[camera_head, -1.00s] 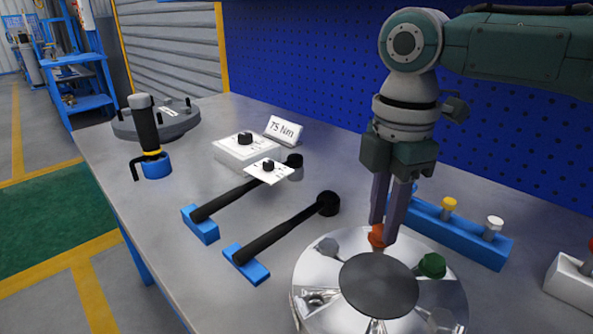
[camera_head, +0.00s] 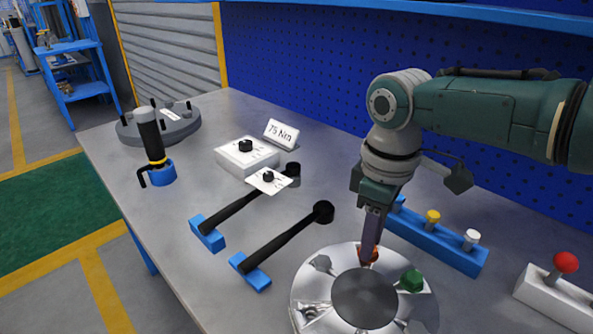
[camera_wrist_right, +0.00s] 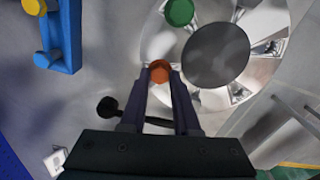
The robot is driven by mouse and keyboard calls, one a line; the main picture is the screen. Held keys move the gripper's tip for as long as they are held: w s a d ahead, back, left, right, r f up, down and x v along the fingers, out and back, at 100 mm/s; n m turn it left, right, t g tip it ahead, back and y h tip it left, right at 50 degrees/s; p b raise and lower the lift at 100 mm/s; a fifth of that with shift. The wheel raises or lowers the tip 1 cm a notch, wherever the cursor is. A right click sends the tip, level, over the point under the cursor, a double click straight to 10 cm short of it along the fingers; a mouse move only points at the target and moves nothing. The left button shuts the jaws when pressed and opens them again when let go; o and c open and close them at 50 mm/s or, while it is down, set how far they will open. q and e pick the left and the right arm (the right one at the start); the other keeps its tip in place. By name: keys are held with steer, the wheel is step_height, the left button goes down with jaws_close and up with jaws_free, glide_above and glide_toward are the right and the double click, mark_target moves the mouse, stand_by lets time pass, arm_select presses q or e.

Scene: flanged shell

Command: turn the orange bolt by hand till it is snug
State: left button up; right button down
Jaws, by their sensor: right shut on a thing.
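The orange bolt (camera_head: 369,253) stands at the back edge of the shiny round flanged shell (camera_head: 427,313), partly hidden by my fingers. My right gripper (camera_head: 369,254) comes down from above and is shut on the bolt's head. In the right wrist view the orange bolt head (camera_wrist_right: 160,72) sits between the tips of my two fingers (camera_wrist_right: 160,76). My left gripper is not in view.
A blue rack (camera_head: 440,246) with yellow and white bolts stands behind the shell. A white block with a red knob (camera_head: 566,263) is at right. Two black wrenches (camera_head: 285,240) on blue rests, a "75 Nm" sign (camera_head: 281,133) and a black tool (camera_head: 150,135) lie left.

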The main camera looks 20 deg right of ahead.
steer(key=shift+a+r+m+p, duration=0.15)
steer(key=shift+m+p, duration=0.2)
steer(key=shift+m, duration=0.75)
steer(key=shift+w, duration=0.1)
steer(key=c, duration=0.6)
jaws_free()
steer(key=shift+c, duration=0.2)
steer(key=shift+r+p, duration=0.3)
steer(key=shift+r, duration=0.05)
step_height(320, 180, up, 9)
steer(key=p, duration=0.2)
steer(key=shift+p, duration=0.3)
